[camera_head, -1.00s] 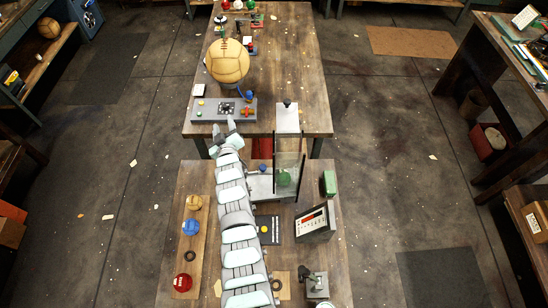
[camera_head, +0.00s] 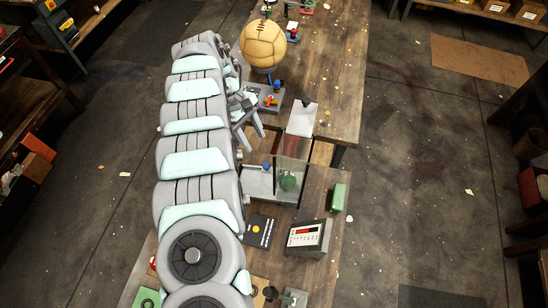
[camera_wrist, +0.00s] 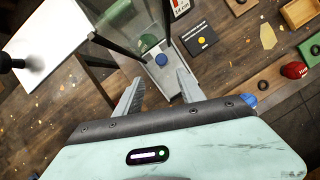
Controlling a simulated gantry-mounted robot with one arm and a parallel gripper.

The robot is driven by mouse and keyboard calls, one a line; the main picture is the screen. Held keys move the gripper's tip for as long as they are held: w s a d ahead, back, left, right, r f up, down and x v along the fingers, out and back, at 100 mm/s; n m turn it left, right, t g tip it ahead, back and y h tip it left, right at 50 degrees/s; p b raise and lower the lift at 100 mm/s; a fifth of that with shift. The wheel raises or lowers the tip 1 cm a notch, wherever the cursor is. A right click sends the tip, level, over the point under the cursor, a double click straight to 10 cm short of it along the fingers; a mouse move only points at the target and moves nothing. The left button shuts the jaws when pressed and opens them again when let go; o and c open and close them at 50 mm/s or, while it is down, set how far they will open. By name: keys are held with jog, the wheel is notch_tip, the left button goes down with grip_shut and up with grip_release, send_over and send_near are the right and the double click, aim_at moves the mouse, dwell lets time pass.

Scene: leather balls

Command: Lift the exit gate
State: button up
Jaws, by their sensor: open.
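A clear-walled chamber with dark edges (camera_head: 306,176) stands on a grey base at the near table's far edge, with a green ball (camera_head: 288,180) inside. I cannot tell which panel is the exit gate. In the wrist view a clear panel (camera_wrist: 118,14) rises beyond my fingers, and a blue round piece (camera_wrist: 161,60) sits on the grey base. A white plate (camera_head: 301,119) with a black knob (camera_head: 306,102) lies beyond the chamber. My gripper (camera_head: 252,129) is open and empty, left of the plate; in the wrist view its fingers (camera_wrist: 160,84) point toward the base, apart from the panel.
A grey control panel (camera_head: 269,96) and a large tan leather ball (camera_head: 264,45) are on the far table. A display box (camera_head: 308,236), green block (camera_head: 338,197) and dark card (camera_head: 260,230) are on the near table. My arm hides the left side.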

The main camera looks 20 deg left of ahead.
aim_at(266, 165)
jog(key=x, duration=0.3)
jog(key=p+x, duration=0.1)
jog(key=x, duration=0.3)
jog(key=p+x, duration=0.1)
jog(key=x, duration=0.2)
jog(key=shift+s+d+f, duration=0.2)
jog(key=shift+s, duration=0.15)
jog(key=shift+c, duration=0.5)
grip_shut()
dwell(0.6)
